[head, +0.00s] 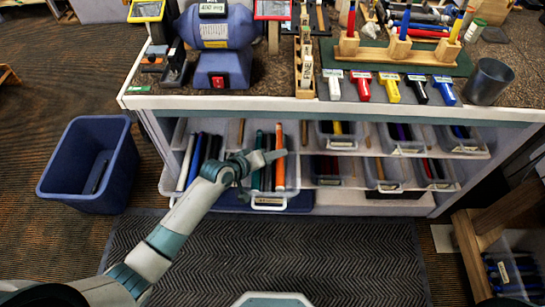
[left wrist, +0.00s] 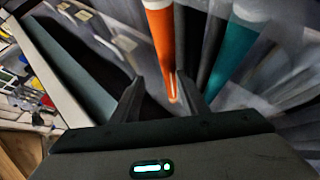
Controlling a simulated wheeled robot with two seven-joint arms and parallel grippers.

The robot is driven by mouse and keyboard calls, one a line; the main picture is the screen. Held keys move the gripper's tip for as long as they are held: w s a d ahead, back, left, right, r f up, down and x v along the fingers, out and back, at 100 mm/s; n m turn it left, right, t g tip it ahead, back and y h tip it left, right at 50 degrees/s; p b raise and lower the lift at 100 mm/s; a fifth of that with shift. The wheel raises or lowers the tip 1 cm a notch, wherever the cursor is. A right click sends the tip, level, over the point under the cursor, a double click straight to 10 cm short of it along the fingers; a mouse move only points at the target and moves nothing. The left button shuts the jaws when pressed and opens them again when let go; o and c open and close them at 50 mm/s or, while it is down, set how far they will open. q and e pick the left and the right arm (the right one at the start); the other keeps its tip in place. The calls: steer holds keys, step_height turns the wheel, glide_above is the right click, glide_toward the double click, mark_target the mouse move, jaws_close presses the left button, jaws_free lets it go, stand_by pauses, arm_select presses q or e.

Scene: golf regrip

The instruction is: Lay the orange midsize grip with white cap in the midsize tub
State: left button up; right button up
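In the left wrist view the orange grip (left wrist: 163,45) shows a whitish end at the top edge. My left gripper (head: 268,157) is in front of this tub. Its two fingers are apart in the left wrist view (left wrist: 158,88), with the orange grip in line with the gap between them. I cannot tell whether either finger touches it. Tub labels are too small to read, so I cannot tell which is the midsize tub. My right gripper is not in view.
More clear tubs with grips stand on the shelf, such as one at the left (head: 170,178) and one at the right (head: 400,148). The bench top (head: 180,100) overhangs them. A blue bin (head: 112,180) stands on the floor at left. The dark mat (head: 290,260) in front is clear.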

arm_select(q)
steer(key=shift+g, duration=0.4)
steer(key=s+f, duration=0.1)
steer(key=f, duration=0.2)
steer(key=s+f, duration=0.1)
steer(key=shift+s+f, duration=0.2)
steer(key=shift+s, duration=0.15)
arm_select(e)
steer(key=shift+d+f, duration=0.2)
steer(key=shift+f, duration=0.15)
arm_select(q)
steer(key=shift+s+a+r, duration=0.35)
steer(key=shift+a+r, duration=0.05)
steer(key=shift+r, duration=0.1)
steer(key=w+r+v, duration=0.1)
steer(key=v, duration=0.7)
steer(key=w+r+b+v, duration=0.1)
steer(key=r+v, duration=0.1)
steer(key=v, duration=0.7)
steer(key=shift+d+t, duration=0.35)
steer(key=shift+t, duration=0.05)
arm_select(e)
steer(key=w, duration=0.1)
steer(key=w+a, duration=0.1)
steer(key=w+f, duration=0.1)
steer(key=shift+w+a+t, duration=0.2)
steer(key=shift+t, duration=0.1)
